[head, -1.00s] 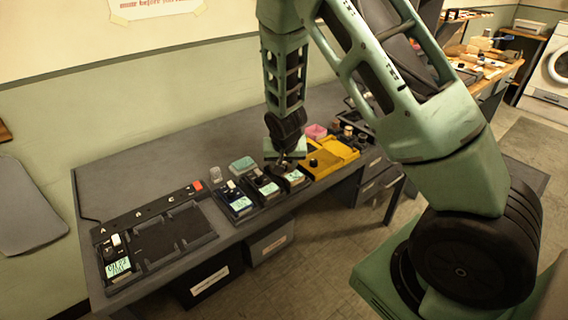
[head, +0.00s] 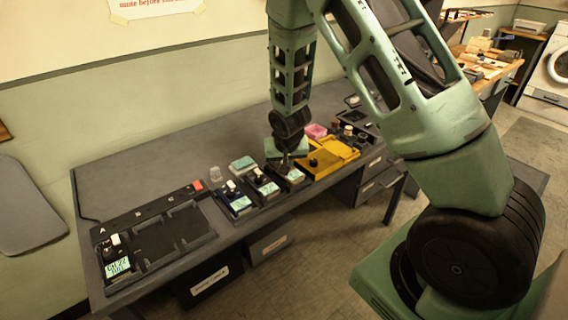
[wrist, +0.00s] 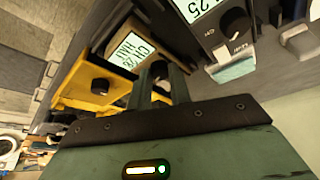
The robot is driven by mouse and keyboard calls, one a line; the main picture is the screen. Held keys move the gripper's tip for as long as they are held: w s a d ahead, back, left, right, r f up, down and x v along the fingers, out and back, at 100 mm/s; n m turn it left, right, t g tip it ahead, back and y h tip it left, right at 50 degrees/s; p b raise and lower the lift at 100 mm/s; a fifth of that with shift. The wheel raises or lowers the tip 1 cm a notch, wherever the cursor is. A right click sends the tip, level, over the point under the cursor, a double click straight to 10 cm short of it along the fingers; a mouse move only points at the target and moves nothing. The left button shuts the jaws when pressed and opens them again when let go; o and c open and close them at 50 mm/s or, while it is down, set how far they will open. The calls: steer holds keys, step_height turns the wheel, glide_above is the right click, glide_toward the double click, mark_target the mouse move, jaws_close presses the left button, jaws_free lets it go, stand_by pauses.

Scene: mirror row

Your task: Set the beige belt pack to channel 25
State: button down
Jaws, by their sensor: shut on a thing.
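The belt pack at my gripper (head: 287,165) stands at the right end of the row of small packs, partly hidden by the gripper in the head view. In the wrist view its lit display (wrist: 138,52) seems to read CH 28, with a second line below. Its dark knob (wrist: 160,69) sits between the fingers of my gripper (wrist: 160,84), which are shut on it.
A neighbouring pack (wrist: 215,40) has a display ending in 25. A yellow unit (head: 328,160) stands close on the right. More packs (head: 237,203) stand left, then a dark rack (head: 165,240) holding one pack (head: 117,262). The table's back left is clear.

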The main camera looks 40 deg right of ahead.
steer(key=n, duration=0.2)
steer(key=n+y+p, duration=0.1)
steer(key=n, duration=0.1)
steer(key=shift+s+d+r+y, duration=0.1)
steer(key=shift+d+r+y, duration=0.05)
steer(key=shift+d+y, duration=0.15)
steer(key=shift+n+t+y+p, duration=0.35)
steer(key=shift+n+p, duration=0.55)
steer(key=shift+n, duration=0.3)
steer(key=c, duration=1.3)
jaws_free()
steer(key=shift+o, duration=0.2)
steer(key=p+v, duration=0.3)
steer(key=v, duration=1.4)
steer(key=shift+d+p, duration=0.2)
steer(key=shift+p, duration=0.2)
